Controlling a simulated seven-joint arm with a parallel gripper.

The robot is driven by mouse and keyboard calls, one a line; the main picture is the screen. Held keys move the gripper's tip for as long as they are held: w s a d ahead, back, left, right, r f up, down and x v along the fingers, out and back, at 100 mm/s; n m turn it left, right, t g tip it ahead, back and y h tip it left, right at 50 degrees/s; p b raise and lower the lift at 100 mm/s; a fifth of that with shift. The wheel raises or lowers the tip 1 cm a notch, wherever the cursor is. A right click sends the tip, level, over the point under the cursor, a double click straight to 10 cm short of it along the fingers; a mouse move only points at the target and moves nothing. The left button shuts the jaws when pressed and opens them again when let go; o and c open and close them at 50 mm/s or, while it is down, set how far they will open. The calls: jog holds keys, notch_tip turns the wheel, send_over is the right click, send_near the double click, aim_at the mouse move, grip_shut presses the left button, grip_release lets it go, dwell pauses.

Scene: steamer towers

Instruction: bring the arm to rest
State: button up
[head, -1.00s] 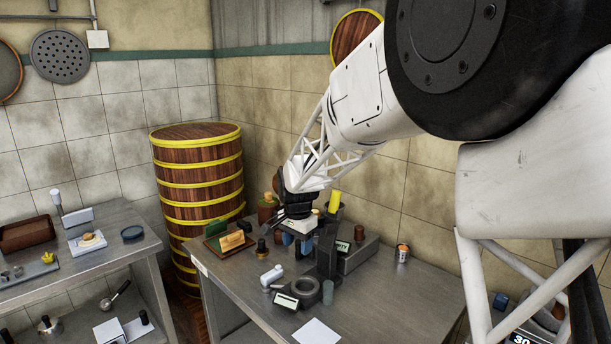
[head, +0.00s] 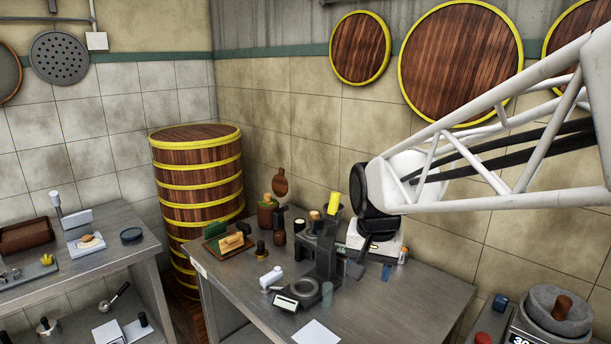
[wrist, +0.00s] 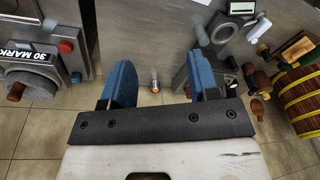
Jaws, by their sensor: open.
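My gripper (head: 371,270) hangs above the right part of the steel table in the head view, its white body below my black wrist joint. In the wrist view my gripper (wrist: 163,80) has its two blue fingers wide apart, with nothing held between them. A small cup with an orange top (wrist: 155,82) shows in the gap, beyond the fingers. In the head view this cup (head: 403,255) stands just right of my gripper, partly hidden by it.
The steel table (head: 400,315) is bare at its front right. A dark stand (head: 326,255) and several small items crowd its middle, left of my gripper. A tall steamer tower (head: 200,190) stands behind left. A scale-like device (head: 550,320) stands at lower right.

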jog(key=s+d+f+n, duration=0.1)
jog(key=s+d, duration=0.2)
jog(key=s, duration=0.6)
jog(key=s+d+f+n, duration=0.1)
jog(key=s+d+n, duration=0.1)
jog(key=s, duration=0.8)
jog(key=shift+s+d+t, duration=0.3)
jog(key=shift+d+t, duration=0.1)
jog(key=shift+d, duration=0.15)
